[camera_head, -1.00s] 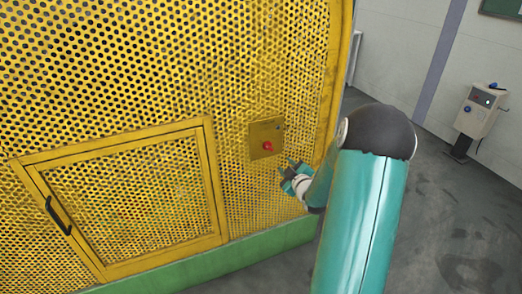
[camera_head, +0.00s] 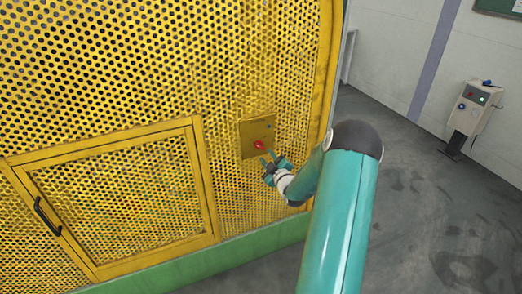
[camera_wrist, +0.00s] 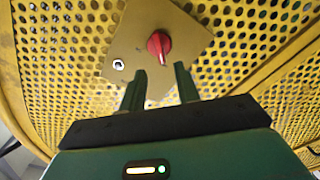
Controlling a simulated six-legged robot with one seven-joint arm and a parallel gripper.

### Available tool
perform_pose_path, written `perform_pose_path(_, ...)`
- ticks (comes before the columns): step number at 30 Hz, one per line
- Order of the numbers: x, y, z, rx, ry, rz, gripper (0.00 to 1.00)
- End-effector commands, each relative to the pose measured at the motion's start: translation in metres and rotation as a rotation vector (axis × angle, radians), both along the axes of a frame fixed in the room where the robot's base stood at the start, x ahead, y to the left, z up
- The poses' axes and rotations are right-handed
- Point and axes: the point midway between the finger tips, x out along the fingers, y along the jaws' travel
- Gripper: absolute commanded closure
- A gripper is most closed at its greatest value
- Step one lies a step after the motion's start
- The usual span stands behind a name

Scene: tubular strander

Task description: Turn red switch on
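The red switch (camera_head: 259,145) is a small red knob on a square yellow plate (camera_head: 248,129) fixed to the perforated yellow guard. In the wrist view the red knob (camera_wrist: 158,46) has a pointed grip and sits on the tan plate (camera_wrist: 190,35), just beyond the fingertips. My gripper (camera_head: 268,159) is just below and right of the knob in the head view. In the wrist view my gripper (camera_wrist: 160,74) is open, its two green fingers apart and empty. The knob appears between and ahead of the fingers, nearer the left one. Contact cannot be made out.
A yellow mesh door (camera_head: 120,200) with a black handle (camera_head: 46,216) is left of the plate. A green base (camera_head: 200,262) runs below the guard. A control box (camera_head: 475,107) on a stand is at the right by the wall. Grey floor lies open between.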

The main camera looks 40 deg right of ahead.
Motion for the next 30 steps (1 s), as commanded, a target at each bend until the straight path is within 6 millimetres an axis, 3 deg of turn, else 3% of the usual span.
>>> perform_pose_path(3,0.024,-0.007,0.0,0.0,-0.003,0.001,0.68)
perform_pose_path(9,0.053,-0.015,0.0,0.001,-0.002,0.003,0.68)
perform_pose_path(21,0.062,-0.018,0.0,0.0,0.0,0.003,0.68)
perform_pose_path(26,0.062,-0.018,0.0,0.0,0.0,0.003,1.0)
perform_pose_path(30,0.062,-0.018,0.0,0.0,0.0,0.003,1.0)
